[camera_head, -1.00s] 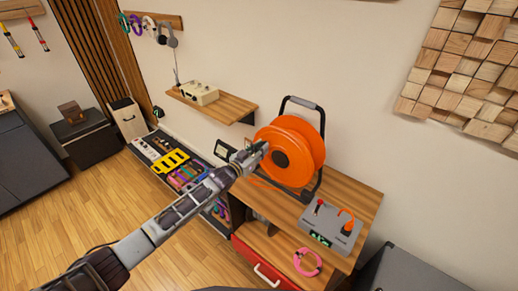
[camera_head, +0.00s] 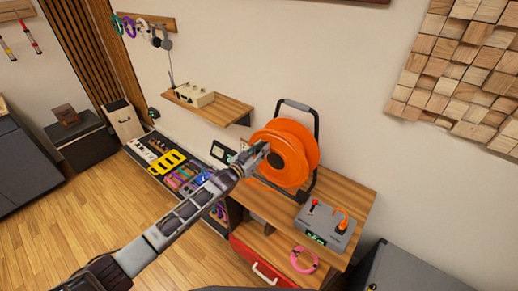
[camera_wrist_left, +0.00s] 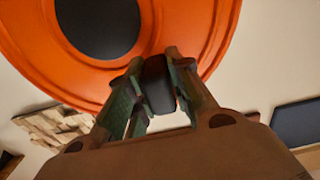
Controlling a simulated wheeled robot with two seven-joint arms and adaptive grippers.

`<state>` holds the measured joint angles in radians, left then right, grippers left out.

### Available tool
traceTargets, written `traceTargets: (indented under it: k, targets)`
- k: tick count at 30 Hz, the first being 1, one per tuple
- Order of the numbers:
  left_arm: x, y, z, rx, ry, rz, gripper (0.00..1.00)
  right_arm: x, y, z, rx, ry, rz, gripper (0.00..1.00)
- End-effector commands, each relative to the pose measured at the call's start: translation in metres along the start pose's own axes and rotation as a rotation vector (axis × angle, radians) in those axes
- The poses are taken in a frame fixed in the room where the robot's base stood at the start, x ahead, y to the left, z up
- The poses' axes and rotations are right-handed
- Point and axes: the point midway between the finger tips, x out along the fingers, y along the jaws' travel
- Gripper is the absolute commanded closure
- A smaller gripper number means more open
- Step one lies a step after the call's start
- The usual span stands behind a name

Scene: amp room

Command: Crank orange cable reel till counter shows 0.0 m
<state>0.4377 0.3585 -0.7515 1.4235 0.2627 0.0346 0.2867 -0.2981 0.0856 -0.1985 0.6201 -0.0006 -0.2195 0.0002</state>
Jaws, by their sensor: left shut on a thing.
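The orange cable reel (camera_head: 292,150) stands upright in its black frame on the wooden cabinet top. My left gripper (camera_head: 262,150) is at the left side of the reel's face. In the left wrist view my left gripper (camera_wrist_left: 158,85) is shut on a dark crank handle (camera_wrist_left: 158,84), with the reel's orange disc (camera_wrist_left: 200,25) and dark hub (camera_wrist_left: 98,25) right beyond it. A grey box (camera_head: 325,224) with a small green display (camera_head: 316,239) stands right of the reel; its digits are too small to read. My right gripper is not in view.
A pink cable coil (camera_head: 303,260) lies on the cabinet's front edge. A wall shelf (camera_head: 225,108) with a beige device (camera_head: 195,95) is behind and left of the reel. A low rack with several pedals (camera_head: 168,163) stands left. A dark case (camera_head: 415,270) is at lower right.

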Motion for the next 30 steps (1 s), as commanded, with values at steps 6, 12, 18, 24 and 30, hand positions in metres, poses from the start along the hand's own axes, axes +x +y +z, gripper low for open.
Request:
traceTargets:
  k: [6,12,18,24,30]
  targets:
    - [0.000,-0.001,0.003,0.000,-0.004,-0.001,1.00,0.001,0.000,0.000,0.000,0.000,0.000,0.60]
    - [0.000,0.005,0.001,0.000,-0.003,0.000,1.00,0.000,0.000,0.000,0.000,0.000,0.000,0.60]
    - [0.000,0.020,-0.005,-0.004,-0.003,0.000,1.00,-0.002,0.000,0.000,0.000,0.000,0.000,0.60]
    - [0.000,0.031,-0.009,0.000,-0.004,-0.001,1.00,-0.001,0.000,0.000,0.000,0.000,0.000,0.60]
    - [0.000,0.032,-0.009,0.001,-0.005,-0.002,1.00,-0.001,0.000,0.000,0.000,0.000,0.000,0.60]
